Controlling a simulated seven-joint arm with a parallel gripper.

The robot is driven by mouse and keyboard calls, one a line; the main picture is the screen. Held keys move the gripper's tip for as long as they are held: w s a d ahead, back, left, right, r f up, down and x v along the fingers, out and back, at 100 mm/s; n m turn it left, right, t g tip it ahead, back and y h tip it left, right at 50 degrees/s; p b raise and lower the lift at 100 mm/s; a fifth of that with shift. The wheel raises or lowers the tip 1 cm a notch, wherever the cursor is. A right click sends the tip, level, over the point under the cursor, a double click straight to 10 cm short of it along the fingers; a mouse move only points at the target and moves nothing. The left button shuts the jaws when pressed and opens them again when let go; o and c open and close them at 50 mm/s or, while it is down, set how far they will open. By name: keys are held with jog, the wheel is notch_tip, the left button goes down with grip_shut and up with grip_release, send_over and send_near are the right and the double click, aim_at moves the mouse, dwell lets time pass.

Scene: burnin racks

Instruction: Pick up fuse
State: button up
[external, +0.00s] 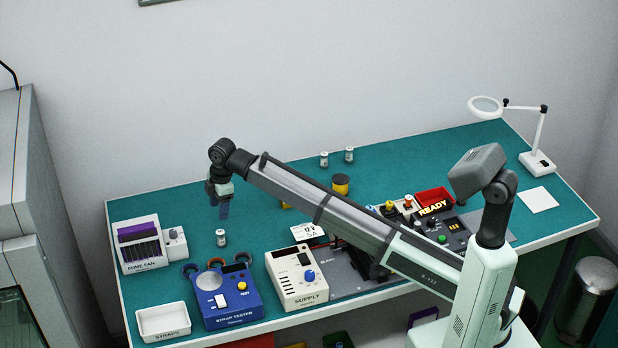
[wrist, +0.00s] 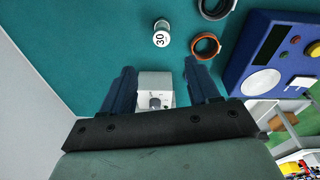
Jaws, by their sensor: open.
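A small pale cylinder, which looks like a fuse (external: 221,238), stands on the teal mat in front of the arm's end. In the wrist view it shows as a white-topped fuse marked "30" (wrist: 161,38), beyond the fingertips. Two similar cylinders, one on the left (external: 324,159) and one on the right (external: 349,155), stand at the back of the bench. My gripper (external: 223,208) is above the mat, behind the front cylinder, with its fingers pointing down. In the wrist view my gripper (wrist: 160,76) is open and nothing is held between its two blue fingers.
The fume fan unit (external: 146,255) stands left of the front cylinder. The blue strap tester (external: 224,303) is in front, with an orange-brown strap ring (wrist: 205,46) close by. The white supply box (external: 297,282) stands to the right. The mat behind the cylinder is clear.

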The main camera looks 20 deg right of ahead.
aim_at(221, 231)
jog(key=f, duration=1.3)
jog(key=shift+a+f, duration=0.25)
jog(key=shift+a, duration=0.15)
jog(key=shift+c, duration=0.3)
grip_shut()
jog(key=shift+r, duration=0.15)
notch_tip(221, 231, up, 9)
jog(key=shift+r, duration=0.45)
